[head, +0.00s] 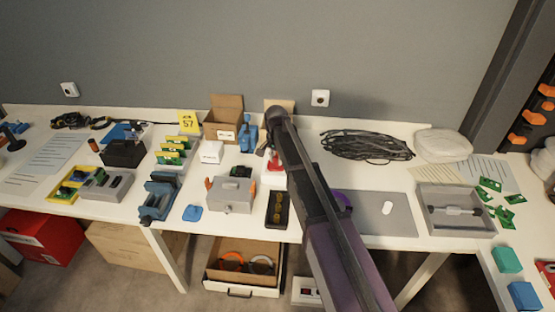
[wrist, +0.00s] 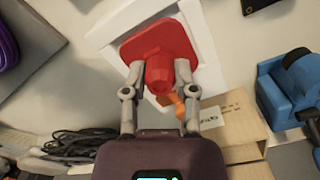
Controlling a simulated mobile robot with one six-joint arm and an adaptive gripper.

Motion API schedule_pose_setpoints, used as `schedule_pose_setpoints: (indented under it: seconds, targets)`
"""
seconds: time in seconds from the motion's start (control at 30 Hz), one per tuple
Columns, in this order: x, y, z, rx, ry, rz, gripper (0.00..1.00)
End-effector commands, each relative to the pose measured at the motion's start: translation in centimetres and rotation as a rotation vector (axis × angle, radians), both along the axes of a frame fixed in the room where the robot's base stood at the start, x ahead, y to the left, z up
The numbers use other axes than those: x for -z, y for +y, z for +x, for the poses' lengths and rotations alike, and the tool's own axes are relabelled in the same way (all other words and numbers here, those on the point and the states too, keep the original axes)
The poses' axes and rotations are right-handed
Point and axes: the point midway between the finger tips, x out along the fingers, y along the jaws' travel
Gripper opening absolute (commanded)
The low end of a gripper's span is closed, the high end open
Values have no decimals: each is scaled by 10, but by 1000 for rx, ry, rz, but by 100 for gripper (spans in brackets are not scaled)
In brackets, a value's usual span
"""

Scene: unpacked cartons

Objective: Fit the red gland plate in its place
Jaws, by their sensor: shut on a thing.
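The red gland plate (wrist: 155,55), a rounded plate with a thick round boss, is between the fingers of my gripper (wrist: 158,80) in the wrist view. My gripper is shut on the boss. A white square frame (wrist: 205,42) lies behind the plate and surrounds it in this view; I cannot tell whether the plate touches it or sits in it. In the head view my arm hides most of this spot; a bit of red (head: 274,164) shows beside the arm, near the bench's middle.
A blue tool (wrist: 285,90) and an open cardboard box (wrist: 240,120) are close by at the right in the wrist view. Black coiled cable (head: 366,146) lies right of my arm. A grey enclosure (head: 231,195) and a dark tray (head: 277,210) stand in front.

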Motion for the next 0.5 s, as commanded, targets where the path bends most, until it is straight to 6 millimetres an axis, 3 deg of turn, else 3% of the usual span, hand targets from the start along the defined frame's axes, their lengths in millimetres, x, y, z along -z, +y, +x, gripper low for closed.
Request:
schedule_pose_setpoints:
  seconds: [0.37, 0.4, 0.5]
  targets:
    - [9, 0, 0, 0, 0, 0, 0]
    - [8, 0, 0, 0, 0, 0, 43]
    - [8, 0, 0, 0, 0, 0, 72]
